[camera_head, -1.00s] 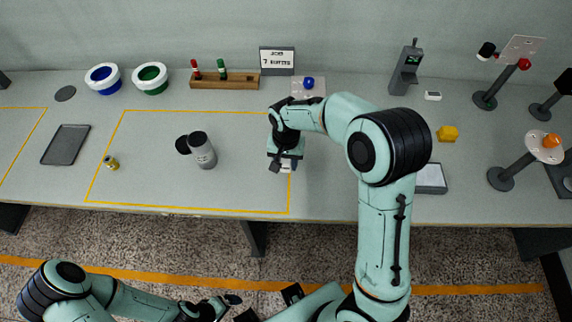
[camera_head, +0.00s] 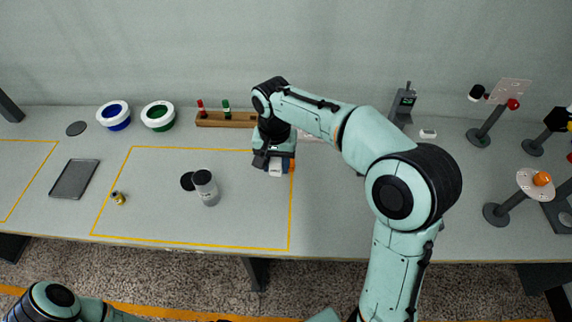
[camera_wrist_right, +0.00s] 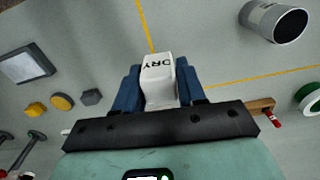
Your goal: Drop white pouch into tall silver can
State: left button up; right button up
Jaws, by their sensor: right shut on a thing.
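The white pouch (camera_wrist_right: 158,78), marked "DRY", is held between the blue fingers of my right gripper (camera_wrist_right: 158,90) in the right wrist view. In the head view the pouch (camera_head: 276,169) hangs below my right gripper (camera_head: 273,162), near the right yellow line. The can (camera_wrist_right: 275,22) also shows at the top right of the wrist view, apart from the pouch. My left gripper is out of the head view; only part of that arm shows.
A wooden rack (camera_head: 228,120) with a red and a green piece stands behind. Blue (camera_head: 114,115) and green (camera_head: 158,116) rimmed bowls are at the back left. A dark tray (camera_head: 74,179) and a small yellow bottle (camera_head: 118,198) lie left of the can. Table between pouch and can is clear.

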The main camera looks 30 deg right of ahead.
jog(key=w+a+r+p, duration=0.2)
jog(key=w+a, duration=0.1)
send_near(207, 188)
jog(key=w, duration=0.3)
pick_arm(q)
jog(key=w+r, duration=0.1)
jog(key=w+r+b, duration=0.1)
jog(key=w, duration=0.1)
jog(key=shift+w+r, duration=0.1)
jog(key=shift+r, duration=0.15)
pick_arm(e)
jog(key=shift+w+f, duration=0.15)
jog(key=shift+f, duration=0.05)
jog(key=shift+d+f, duration=0.1)
jog(key=shift+f, duration=0.05)
jog(key=shift+f+b, duration=0.3)
jog(key=shift+f, duration=1.9)
jog(key=o, duration=1.1)
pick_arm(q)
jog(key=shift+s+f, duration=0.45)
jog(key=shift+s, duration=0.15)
